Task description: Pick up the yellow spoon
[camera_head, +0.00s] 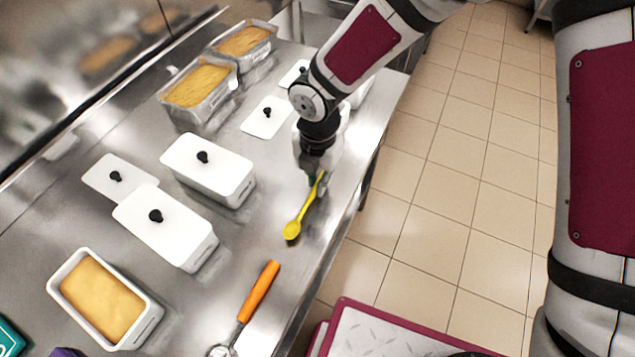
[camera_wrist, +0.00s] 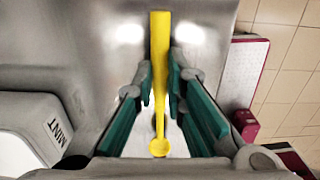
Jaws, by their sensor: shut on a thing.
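The yellow spoon (camera_head: 304,212) is at the right edge of the steel counter, with its bowl toward the front and its handle running back into my gripper (camera_head: 318,186). In the wrist view the yellow spoon (camera_wrist: 160,50) runs lengthwise between the green-padded fingers of my gripper (camera_wrist: 161,90). The gripper is shut on the handle. I cannot tell whether the spoon is touching the counter or slightly above it. The fingers partly hide the handle end in the head view.
An orange-handled tool (camera_head: 259,291) lies in front on the counter (camera_head: 220,270). White lidded containers (camera_head: 208,170) stand to the left, and an open tub (camera_head: 103,300) is at the front left. The counter edge drops to tiled floor on the right; a red-rimmed cart (camera_head: 375,335) is below.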

